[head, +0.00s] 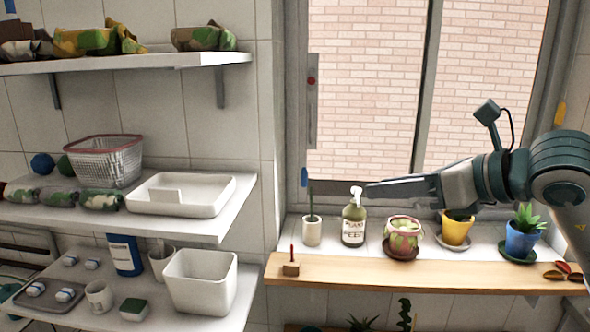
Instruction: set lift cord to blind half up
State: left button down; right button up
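No blind and no clearly recognisable lift cord show in the head view; only the lower part of the window (370,90) is in frame. A small blue oval piece (304,177) shows at the window's lower left, above a white cup with a thin stick; I cannot tell what it is fixed to. My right gripper (370,188) points left in front of the window, above the sill. Its fingers are seen side-on, so their gap is hidden. My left gripper is out of view.
Below my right gripper, the sill holds the white cup (312,232), a soap bottle (354,222), and several potted plants, including a yellow pot (457,230) and a blue pot (521,238). A wooden ledge (420,272) runs in front. Loaded white shelves (215,222) fill the left.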

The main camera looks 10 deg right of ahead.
aim_at(304, 172)
jog(key=i, duration=1.15)
